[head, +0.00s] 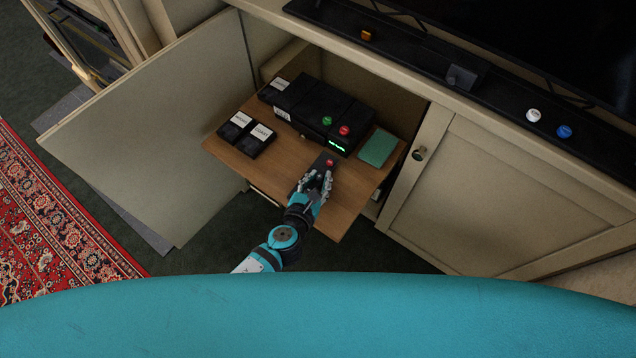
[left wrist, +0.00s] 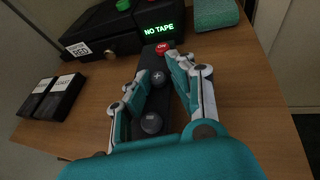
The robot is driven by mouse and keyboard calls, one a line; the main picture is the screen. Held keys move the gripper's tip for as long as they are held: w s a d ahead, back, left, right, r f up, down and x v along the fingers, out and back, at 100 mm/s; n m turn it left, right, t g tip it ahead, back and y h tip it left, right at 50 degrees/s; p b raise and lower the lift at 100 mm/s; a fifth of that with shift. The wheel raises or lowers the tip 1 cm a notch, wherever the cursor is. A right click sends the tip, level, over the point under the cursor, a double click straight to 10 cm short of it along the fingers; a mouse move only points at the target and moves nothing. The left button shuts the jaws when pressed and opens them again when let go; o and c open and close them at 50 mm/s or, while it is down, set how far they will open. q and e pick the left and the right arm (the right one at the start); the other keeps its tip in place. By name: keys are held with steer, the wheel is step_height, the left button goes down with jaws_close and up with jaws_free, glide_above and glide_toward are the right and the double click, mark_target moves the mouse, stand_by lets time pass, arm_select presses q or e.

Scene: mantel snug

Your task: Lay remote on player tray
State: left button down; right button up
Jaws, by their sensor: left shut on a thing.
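The remote (head: 328,163) is a dark slim bar with a red button at its far end; grey round buttons show on it in the left wrist view (left wrist: 155,98). My left gripper (head: 316,182) is shut on the remote, with one finger on each side. The player tray (head: 345,208) is a wooden shelf reaching out of the open cabinet. The remote is over the tray's front middle, low over or touching the wood; I cannot tell which. The black player (head: 312,103) behind it shows "NO TAPE" in green in the left wrist view. My right gripper is not in view.
Two black labelled cassettes (head: 260,137) lie on the tray's left, and a green block (head: 377,147) lies at its right. The open cabinet door (head: 160,125) stands at left, the shut door (head: 510,200) at right. The tray's front right is clear.

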arm_select(q)
steer(key=shift+f, duration=0.55)
steer(key=shift+r, duration=0.1)
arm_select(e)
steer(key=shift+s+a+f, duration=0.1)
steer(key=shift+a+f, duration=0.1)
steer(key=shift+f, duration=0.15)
arm_select(q)
steer(key=shift+f, duration=0.2)
steer(key=c, duration=1.1)
jaws_free()
steer(key=shift+c, duration=0.2)
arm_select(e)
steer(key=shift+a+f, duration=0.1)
